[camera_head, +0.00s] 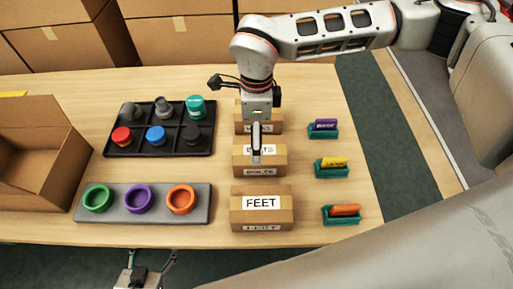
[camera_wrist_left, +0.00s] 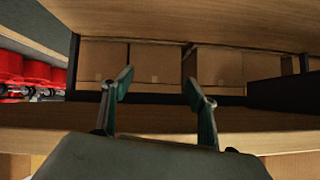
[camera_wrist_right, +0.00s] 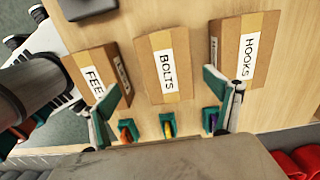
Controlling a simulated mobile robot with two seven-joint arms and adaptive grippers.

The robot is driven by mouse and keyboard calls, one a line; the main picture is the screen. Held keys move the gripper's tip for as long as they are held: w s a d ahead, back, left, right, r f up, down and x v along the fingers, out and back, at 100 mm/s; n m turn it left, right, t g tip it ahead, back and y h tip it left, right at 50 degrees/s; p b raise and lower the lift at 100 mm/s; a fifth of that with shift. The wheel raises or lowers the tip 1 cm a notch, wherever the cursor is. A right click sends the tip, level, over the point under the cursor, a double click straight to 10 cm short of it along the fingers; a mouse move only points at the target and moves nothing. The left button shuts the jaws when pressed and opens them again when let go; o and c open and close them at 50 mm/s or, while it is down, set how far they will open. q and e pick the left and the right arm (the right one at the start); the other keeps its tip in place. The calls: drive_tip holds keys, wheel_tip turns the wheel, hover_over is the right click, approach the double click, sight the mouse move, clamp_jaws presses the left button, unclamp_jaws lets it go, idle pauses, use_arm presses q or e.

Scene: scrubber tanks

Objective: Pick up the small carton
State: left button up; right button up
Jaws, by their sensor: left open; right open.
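Three small brown cartons stand in a column on the table: the FEET carton (camera_head: 244,219) nearest, the BOLTS carton (camera_head: 240,158) in the middle, the HOOKS carton (camera_head: 240,117) behind. In the right wrist view, the FEET carton (camera_wrist_right: 97,75), BOLTS carton (camera_wrist_right: 148,64) and HOOKS carton (camera_wrist_right: 262,40) show in a row. My right gripper (camera_head: 256,155) is over the BOLTS carton, pointing down and hiding part of it. Its fingers (camera_wrist_right: 166,100) are open and empty, the BOLTS carton ahead between them. My left gripper (camera_wrist_left: 160,84) is open and empty, low by the table's front edge.
Left of the cartons are a black tray (camera_head: 145,139) with several parts and a grey board (camera_head: 161,212) with three coloured rings. An open box (camera_head: 30,145) is at far left. Three teal holders with coloured items, including a yellow one (camera_head: 332,162), stand right.

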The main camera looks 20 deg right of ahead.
drive_tip(key=shift+w+d+f, duration=0.15)
drive_tip(key=shift+w+d, duration=0.15)
drive_tip(key=shift+d, duration=0.05)
wheel_tip(320, 180, down, 2)
drive_tip(key=shift+f, duration=0.15)
drive_tip(key=f, duration=0.5)
drive_tip(key=shift+d+b, duration=0.35)
drive_tip(key=shift+b, duration=0.05)
drive_tip(key=c, duration=1.4)
drive_tip(key=shift+o, duration=0.2)
drive_tip(key=shift+r, duration=0.1)
